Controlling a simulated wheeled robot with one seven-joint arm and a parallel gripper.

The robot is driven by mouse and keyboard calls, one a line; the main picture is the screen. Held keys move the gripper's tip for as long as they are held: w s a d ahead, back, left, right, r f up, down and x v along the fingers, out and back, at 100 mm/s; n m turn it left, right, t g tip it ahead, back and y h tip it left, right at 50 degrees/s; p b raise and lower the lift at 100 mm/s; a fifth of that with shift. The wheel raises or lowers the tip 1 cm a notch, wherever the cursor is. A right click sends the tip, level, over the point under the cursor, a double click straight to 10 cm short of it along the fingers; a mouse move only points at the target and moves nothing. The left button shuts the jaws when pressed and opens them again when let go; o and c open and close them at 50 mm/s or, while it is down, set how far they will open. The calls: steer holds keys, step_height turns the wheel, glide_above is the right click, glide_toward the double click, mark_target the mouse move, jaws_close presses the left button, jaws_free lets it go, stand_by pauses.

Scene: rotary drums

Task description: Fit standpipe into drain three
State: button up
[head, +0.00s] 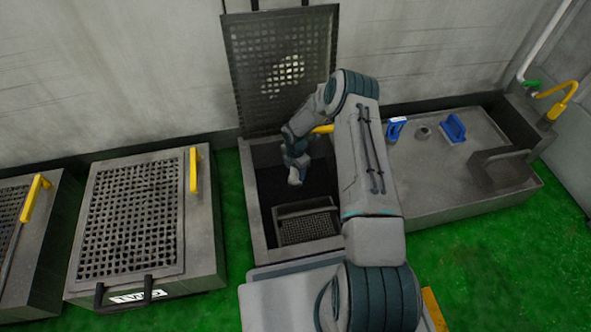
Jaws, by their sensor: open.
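An open pit, likely drain three (257,222), has its grated lid (270,60) standing raised against the back wall. My gripper (296,178) reaches down into the pit, near its middle. It is open, and I make out nothing between its fingers. A grated basket (308,228) sits inside the pit, nearer to me than my gripper. The drain hole is not clear in the dark pit. I cannot pick out a standpipe; my arm covers part of the pit's right side.
Left of the pit, a closed grated box (128,215) has a yellow handle (193,170) and a label that seems to read TWO. Another box (25,230) stands farther left. Right is a grey bench (440,185) with blue holders (453,128). Green floor (232,250) shows between.

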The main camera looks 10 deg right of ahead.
step_height(320, 180, up, 13)
steer(key=p, duration=0.5)
steer(key=s+r+m+h+p, duration=0.1)
steer(key=s+r+m+p, duration=0.35)
steer(key=r, duration=1.05)
steer(key=s+d+r+m+t+p, duration=0.1)
steer(key=s+r+m+p, duration=0.1)
steer(key=r+p, duration=0.95)
steer(key=s+r+m+h+p, duration=0.1)
steer(key=s+r+m+p, duration=0.2)
steer(key=r, duration=1.6)
steer(key=s+r+m+t+y+p, duration=0.1)
steer(key=s+r+m+p, duration=0.6)
steer(key=r, duration=0.8)
steer(key=s+a+r+m+y+p, duration=0.1)
steer(key=s+r+m+p, duration=0.6)
steer(key=s+r, duration=0.8)
steer(key=s+p, duration=0.1)
steer(key=p, duration=0.2)
steer(key=shift+a+r+t+p, duration=0.2)
steer(key=shift+r+t+p, duration=0.1)
steer(key=shift+t+p, duration=0.1)
